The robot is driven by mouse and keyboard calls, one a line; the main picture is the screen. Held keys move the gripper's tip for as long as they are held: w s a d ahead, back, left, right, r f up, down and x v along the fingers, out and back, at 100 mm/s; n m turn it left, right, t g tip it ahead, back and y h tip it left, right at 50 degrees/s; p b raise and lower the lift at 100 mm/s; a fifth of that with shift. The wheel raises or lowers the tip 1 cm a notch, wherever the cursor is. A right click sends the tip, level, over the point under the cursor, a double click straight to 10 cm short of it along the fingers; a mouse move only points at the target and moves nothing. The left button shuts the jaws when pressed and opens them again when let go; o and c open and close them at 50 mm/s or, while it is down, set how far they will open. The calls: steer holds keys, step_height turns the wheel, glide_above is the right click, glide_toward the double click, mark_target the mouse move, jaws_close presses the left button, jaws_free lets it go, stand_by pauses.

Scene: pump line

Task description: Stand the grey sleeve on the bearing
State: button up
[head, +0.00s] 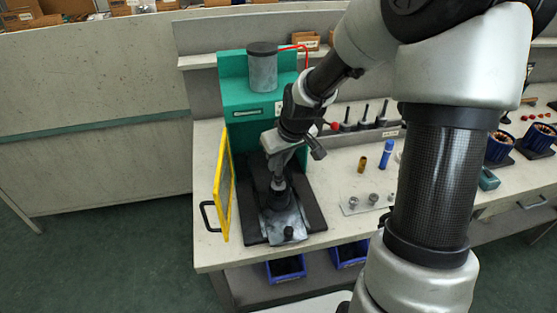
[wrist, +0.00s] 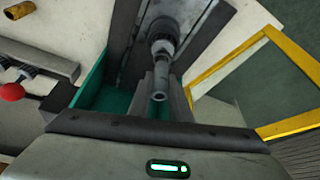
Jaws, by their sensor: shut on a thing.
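My gripper (wrist: 160,98) is shut on the grey sleeve (wrist: 158,96), a small tube whose open end shows between the fingers in the wrist view. In the head view my gripper (head: 278,176) points down inside the press, above a dark upright part on a grey housing (head: 285,220). In the wrist view a round dark and grey part (wrist: 163,36) shows just beyond the sleeve; the bearing appears to be there. I cannot tell whether the sleeve touches it.
The green press (head: 248,100) stands close behind my gripper, its grey cylinder (head: 263,70) overhead. The yellow guard (head: 223,185) stands open at the left. A plate with small metal parts (head: 366,203), an amber cylinder (head: 362,163) and a blue one (head: 386,154) stand to the right.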

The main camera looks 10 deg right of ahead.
steer(key=shift+f+b, duration=0.35)
steer(key=shift+f, duration=0.25)
steer(key=o, duration=1.1)
steer(key=shift+o, duration=0.2)
step_height(320, 180, up, 6)
steer(key=p, duration=0.5)
steer(key=shift+r, duration=0.1)
